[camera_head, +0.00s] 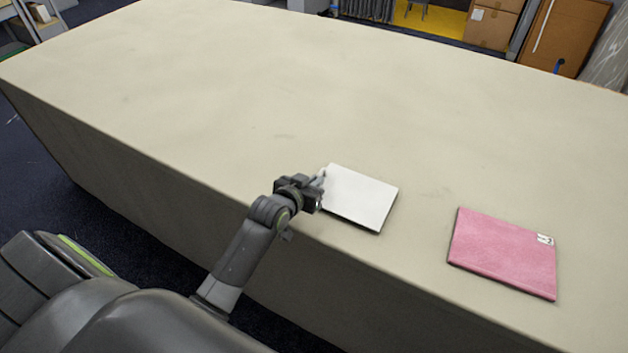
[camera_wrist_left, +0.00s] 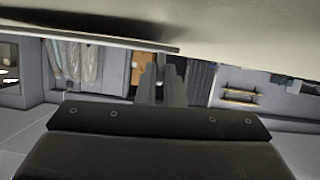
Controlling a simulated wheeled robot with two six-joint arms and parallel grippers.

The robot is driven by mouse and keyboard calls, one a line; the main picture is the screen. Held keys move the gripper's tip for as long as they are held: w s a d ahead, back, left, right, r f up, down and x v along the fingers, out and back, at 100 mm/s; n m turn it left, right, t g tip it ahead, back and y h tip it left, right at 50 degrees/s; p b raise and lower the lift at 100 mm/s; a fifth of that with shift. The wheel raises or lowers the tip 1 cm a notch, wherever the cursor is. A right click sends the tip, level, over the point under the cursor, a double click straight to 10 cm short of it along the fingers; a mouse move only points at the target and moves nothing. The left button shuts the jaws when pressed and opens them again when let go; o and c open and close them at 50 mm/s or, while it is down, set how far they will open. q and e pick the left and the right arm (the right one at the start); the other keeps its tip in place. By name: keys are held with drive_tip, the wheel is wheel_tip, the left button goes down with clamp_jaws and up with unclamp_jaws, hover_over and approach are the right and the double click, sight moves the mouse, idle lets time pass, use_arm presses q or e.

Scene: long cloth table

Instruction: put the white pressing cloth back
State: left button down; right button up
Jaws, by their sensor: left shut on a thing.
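The white pressing cloth (camera_head: 360,198) is a flat, folded white rectangle over the table near its front edge, right of the middle of the head view. My left gripper (camera_head: 321,184) is shut on its left edge. I cannot tell whether the cloth rests flat or is slightly lifted. In the left wrist view the gripper fingers (camera_wrist_left: 160,86) show close together, with a thin pale edge at upper left that looks like the cloth's. My right gripper is not in view.
A pink folded cloth (camera_head: 503,253) with a small white label lies to the right, apart from the white one. The long beige cloth-covered table (camera_head: 230,100) is bare behind and to the left. Cardboard boxes (camera_head: 492,25) stand beyond the far edge.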

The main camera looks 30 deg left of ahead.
use_arm(q)
drive_tip(key=shift+f+b, duration=0.35)
drive_tip(key=shift+f, duration=0.15)
idle(0.3)
drive_tip(key=c, duration=1.5)
unclamp_jaws()
drive_tip(key=shift+s, duration=0.1)
drive_tip(key=b+v, duration=0.1)
drive_tip(key=v, duration=1.6)
drive_tip(key=shift+s+r, duration=0.1)
drive_tip(key=shift+r, duration=0.05)
